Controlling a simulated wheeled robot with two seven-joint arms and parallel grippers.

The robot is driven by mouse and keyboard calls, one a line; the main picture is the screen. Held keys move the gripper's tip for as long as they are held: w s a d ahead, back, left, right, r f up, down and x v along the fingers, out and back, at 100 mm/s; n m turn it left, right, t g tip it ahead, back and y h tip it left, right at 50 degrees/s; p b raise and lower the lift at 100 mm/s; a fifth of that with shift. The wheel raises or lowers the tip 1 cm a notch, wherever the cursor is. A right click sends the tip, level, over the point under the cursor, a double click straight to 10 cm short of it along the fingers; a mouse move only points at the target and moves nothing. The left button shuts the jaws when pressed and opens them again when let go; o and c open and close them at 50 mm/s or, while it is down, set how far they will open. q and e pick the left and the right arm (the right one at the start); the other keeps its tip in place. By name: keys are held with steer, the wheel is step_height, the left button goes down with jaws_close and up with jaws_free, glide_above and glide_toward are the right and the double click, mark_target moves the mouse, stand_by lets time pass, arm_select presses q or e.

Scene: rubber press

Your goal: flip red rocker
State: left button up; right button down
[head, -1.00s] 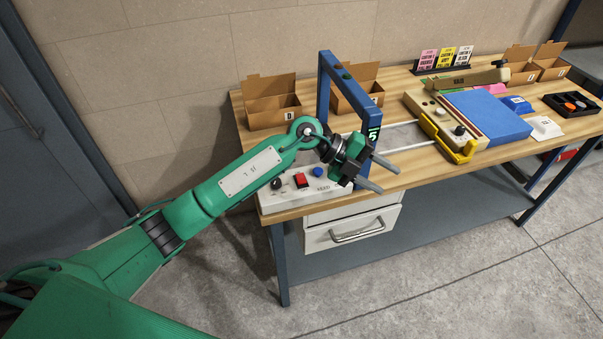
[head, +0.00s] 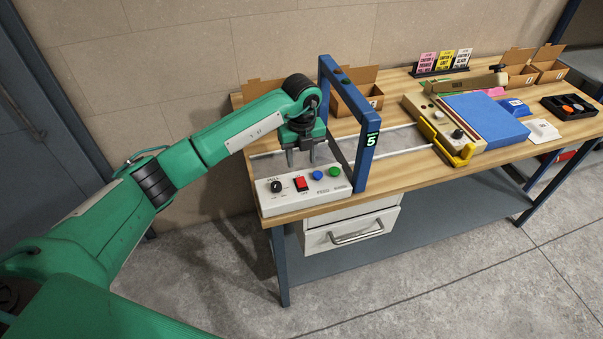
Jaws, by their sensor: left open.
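The red rocker (head: 301,184) is a small red switch on the sloped top of a white control box (head: 273,205) at the near left corner of the bench. On the same panel, a black knob (head: 276,186) is to its left, and a blue button (head: 317,175) and a green button (head: 334,172) are to its right. My left gripper (head: 301,164) points down, open and empty, with its two fingers apart. It hangs just behind and above the rocker; I cannot tell whether it touches the box. My right gripper is out of view.
A blue frame marked 5 (head: 371,150) stands right of the box, close to my gripper. A machine with a blue pad (head: 487,120) and yellow handle (head: 457,155) sits farther right. Cardboard boxes (head: 355,92) line the back. A drawer (head: 351,231) is below.

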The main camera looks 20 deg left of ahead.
mark_target(302, 183)
arm_select(q)
step_height(302, 183, down, 7)
steer(key=shift+f+p, duration=0.1)
steer(key=shift+p, duration=1.05)
steer(key=shift+f, duration=0.55)
